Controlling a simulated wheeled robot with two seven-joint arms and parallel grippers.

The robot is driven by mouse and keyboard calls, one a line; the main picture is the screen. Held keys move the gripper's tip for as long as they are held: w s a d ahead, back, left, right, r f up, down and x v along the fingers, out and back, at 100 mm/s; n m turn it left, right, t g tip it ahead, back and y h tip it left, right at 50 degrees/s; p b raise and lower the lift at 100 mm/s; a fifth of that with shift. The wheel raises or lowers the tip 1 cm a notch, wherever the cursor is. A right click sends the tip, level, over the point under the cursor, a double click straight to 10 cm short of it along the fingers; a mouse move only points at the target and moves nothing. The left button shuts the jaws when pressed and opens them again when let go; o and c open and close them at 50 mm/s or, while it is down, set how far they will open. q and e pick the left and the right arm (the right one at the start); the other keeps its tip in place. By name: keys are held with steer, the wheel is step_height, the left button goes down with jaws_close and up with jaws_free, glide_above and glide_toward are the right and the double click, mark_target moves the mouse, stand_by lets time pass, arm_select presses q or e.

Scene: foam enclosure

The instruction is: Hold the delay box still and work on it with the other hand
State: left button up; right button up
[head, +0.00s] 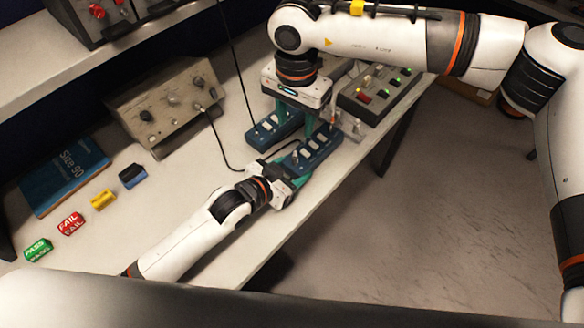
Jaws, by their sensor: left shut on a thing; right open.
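A blue box with pale switches on top, which I take to be the delay box (318,151), lies near the table's front edge. My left gripper (287,170) reaches it from the lower left and is shut on its near left end. My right gripper (295,121) points down from above, open, with its green fingers spread. One finger is near the far side of the held box and the other is by a second blue box (272,131). Whether either finger touches a box I cannot tell.
The table (200,215) carries a beige instrument (165,108) with a cable, a black button panel (378,92), a blue book (65,175), a green PASS block (38,250), a red FAIL block (71,223), a yellow block (103,199) and a dark blue block (132,175).

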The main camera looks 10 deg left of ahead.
mark_target(295, 154)
steer(key=n, duration=0.1)
steer(key=f+n, duration=0.1)
steer(key=n, duration=0.1)
steer(key=shift+s+a+n, duration=0.1)
steer(key=shift+n, duration=0.2)
steer(key=n, duration=0.2)
steer(key=f+n, duration=0.1)
steer(key=n, duration=0.1)
steer(key=shift+f+n, duration=0.1)
steer(key=shift+n, duration=0.3)
steer(key=shift+f+n, duration=0.3)
steer(key=shift+f, duration=4.25)
jaws_close()
steer(key=m, duration=0.3)
steer(key=shift+m, duration=0.3)
